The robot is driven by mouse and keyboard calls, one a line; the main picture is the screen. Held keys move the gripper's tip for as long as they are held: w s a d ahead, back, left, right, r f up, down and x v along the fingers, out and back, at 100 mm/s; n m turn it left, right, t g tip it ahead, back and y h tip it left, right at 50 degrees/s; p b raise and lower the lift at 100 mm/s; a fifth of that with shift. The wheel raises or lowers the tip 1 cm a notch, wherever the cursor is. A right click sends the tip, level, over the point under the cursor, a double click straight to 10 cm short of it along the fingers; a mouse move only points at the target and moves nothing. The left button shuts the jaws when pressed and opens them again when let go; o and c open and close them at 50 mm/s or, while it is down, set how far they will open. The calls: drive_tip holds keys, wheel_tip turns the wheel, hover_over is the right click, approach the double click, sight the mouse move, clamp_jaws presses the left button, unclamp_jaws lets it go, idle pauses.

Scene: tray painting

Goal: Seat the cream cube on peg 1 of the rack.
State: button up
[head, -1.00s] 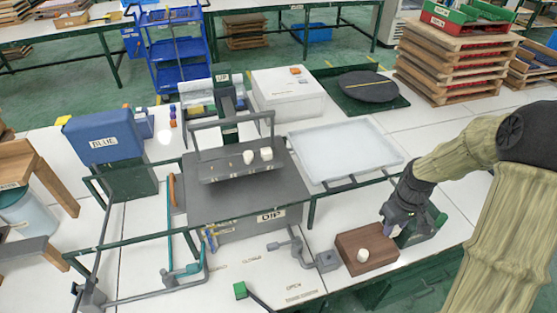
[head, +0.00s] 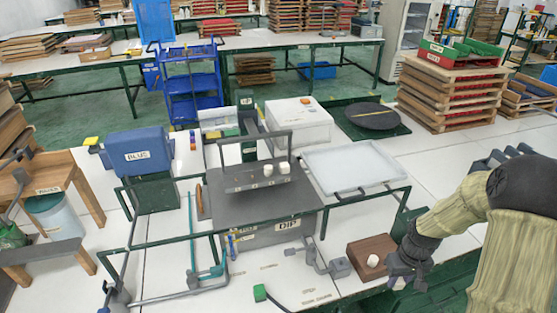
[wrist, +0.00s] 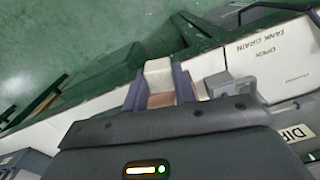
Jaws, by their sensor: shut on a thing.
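The cream cube (head: 373,260) shows at the brown block (head: 362,248) near the front edge of the bench. My gripper (head: 388,265) is at the block's right side. In the wrist view, my gripper (wrist: 158,85) is shut on the cream cube (wrist: 158,70), with a finger on each side; brown shows just behind it. I cannot tell whether the cube touches the block. The dark grey rack (head: 238,181) with its raised handle stands over the tank marked DIP (head: 290,228). Two small white pieces (head: 284,168) show on the rack; the peg numbers are too small to read.
A white tray (head: 320,160) stands right of the rack. Green rails (head: 355,199) run around the tank. A grey fitting (head: 340,267) sits left of the block. A blue container marked BLUE (head: 140,140) stands at the left.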

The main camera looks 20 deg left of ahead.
wheel_tip(320, 180, down, 11)
drive_tip(key=m, duration=0.5)
drive_tip(key=shift+s, duration=0.3)
drive_tip(key=shift+f, duration=0.15)
